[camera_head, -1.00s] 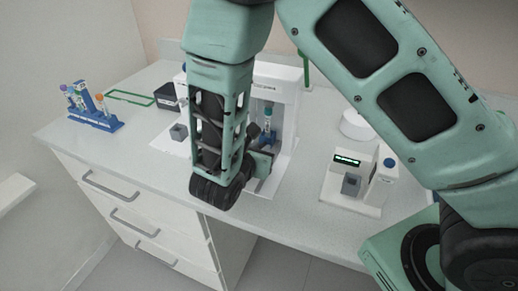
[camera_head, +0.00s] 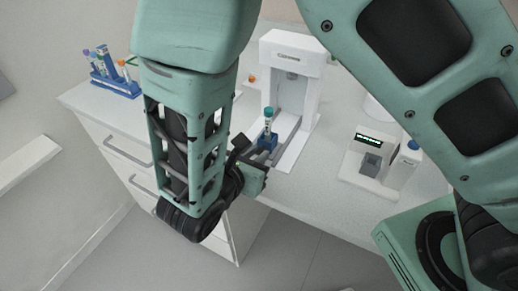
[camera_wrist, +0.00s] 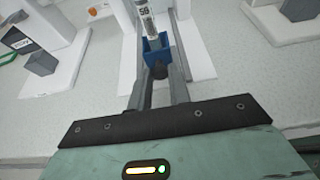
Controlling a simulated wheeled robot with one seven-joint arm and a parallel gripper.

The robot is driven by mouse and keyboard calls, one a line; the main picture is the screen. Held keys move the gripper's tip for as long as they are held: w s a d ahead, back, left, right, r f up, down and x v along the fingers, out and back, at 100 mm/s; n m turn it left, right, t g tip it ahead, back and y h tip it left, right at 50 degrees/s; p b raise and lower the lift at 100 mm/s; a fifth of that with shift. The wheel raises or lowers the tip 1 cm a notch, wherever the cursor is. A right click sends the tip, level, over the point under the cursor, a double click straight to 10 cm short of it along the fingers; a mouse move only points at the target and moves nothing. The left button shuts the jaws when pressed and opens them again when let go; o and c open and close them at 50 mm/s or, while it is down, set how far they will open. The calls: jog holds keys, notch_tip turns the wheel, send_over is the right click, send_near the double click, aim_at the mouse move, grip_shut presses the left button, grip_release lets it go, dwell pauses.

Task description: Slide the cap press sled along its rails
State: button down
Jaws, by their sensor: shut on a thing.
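The cap press (camera_head: 296,65) is a white stand on the counter with an overhanging head. Its sled is a small blue holder (camera_head: 268,139) carrying an upright tube with a teal cap (camera_head: 268,114). The sled stands in front of the press column, out from under the head, towards the counter's front edge. In the wrist view the blue holder (camera_wrist: 155,50) sits between two grey bars, with a dark round knob (camera_wrist: 160,71) on its near side. My gripper (camera_head: 256,160) is at the sled's front and shut on the sled, apparently by its knob; the exact contact is hard to see.
A white device with a display and a grey block (camera_head: 371,164) stands right of the press. A blue rack with several tubes (camera_head: 112,75) is at the far left. The counter's front edge (camera_head: 300,212) lies close to my gripper, with drawers below.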

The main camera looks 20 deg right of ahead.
jog(key=shift+s+a, duration=0.1)
jog(key=shift+a, duration=0.1)
jog(key=c, duration=1.3)
grip_release()
jog(key=shift+s, duration=0.1)
jog(key=b+v, duration=0.2)
jog(key=v, duration=1.5)
jog(key=shift+s+a+r, duration=0.15)
jog(key=s+d+m+g+y, duration=0.1)
jog(key=d+m+g+y, duration=0.2)
jog(key=m, duration=0.3)
jog(key=s+d+r+m+g+y, duration=0.1)
jog(key=d+m+g+y, duration=0.2)
jog(key=d+m, duration=0.3)
jog(key=s+d+m+g+y, duration=0.1)
jog(key=d+m+g+y, duration=0.2)
jog(key=m, duration=0.4)
jog(key=shift+d+r+g+y, duration=0.15)
jog(key=shift+d+y, duration=0.15)
jog(key=shift+d, duration=0.35)
jog(key=shift+d+r+g+y, duration=0.2)
jog(key=shift+d+y, duration=0.1)
jog(key=shift+d, duration=0.3)
